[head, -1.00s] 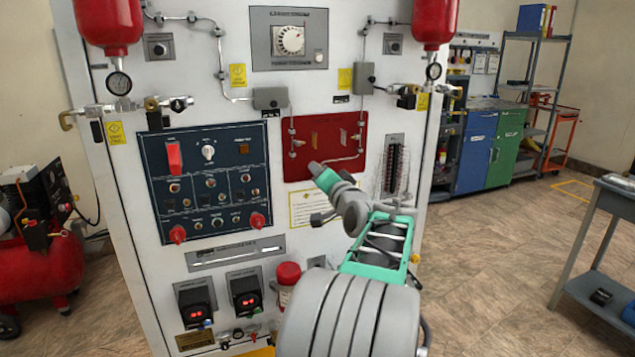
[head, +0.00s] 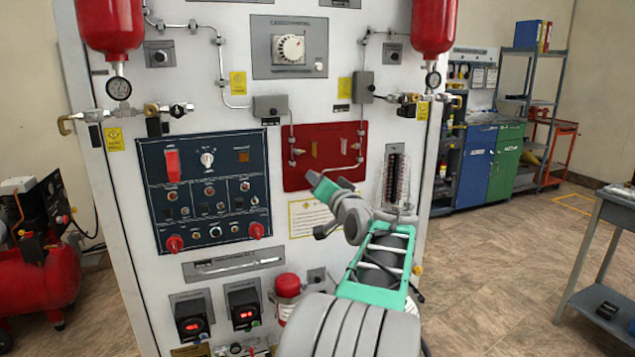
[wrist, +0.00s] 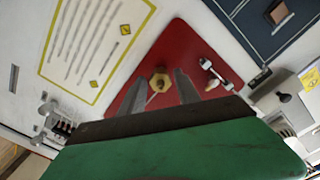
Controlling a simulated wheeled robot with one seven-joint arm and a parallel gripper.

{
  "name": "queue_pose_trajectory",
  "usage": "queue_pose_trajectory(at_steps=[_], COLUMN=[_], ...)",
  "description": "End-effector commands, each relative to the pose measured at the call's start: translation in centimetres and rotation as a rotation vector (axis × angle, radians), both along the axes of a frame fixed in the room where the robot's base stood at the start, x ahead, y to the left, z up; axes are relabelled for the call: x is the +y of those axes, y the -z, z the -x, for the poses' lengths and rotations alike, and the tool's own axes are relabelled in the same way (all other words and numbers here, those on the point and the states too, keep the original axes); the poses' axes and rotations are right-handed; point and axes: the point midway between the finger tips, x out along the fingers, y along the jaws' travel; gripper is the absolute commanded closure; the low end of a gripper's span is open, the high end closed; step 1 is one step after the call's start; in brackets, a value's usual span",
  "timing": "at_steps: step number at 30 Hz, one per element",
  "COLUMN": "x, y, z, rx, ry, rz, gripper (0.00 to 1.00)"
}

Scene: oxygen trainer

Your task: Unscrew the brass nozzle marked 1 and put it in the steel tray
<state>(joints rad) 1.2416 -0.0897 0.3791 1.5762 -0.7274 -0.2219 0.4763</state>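A brass hex nozzle (wrist: 160,83) stands out from the red plate (wrist: 122,98) in the wrist view. My gripper (wrist: 160,76) is open, its two grey fingers apart on either side of the nozzle in the picture. I cannot tell how deep the nozzle sits between them, and no contact shows. In the head view my gripper (head: 312,180) is at the lower part of the red plate (head: 322,135). Small brass fittings show at the plate's left (head: 293,150) and right (head: 357,148). No number is readable on them. I cannot make out a steel tray.
A white cabinet carries a dark switch panel (head: 205,190) left of the plate. Two red cylinders (head: 112,25) hang at its top, with valves and pipes. A red compressor (head: 40,285) is at left. A grey table (head: 618,195) stands at right, with open floor between.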

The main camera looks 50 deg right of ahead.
Motion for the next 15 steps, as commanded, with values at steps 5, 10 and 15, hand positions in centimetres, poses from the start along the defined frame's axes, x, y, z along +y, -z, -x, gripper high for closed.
queue_pose_trajectory(at_steps=[5,10,15], x=[0.0,0.0,0.5], y=[0.0,0.0,0.2], z=[0.0,0.0,1.1], rx=[-0.001,-0.001,-0.001], ry=[0.001,0.0,0.003], rz=[0.0,0.001,0.002], gripper=[0.51,0.51,0.51])
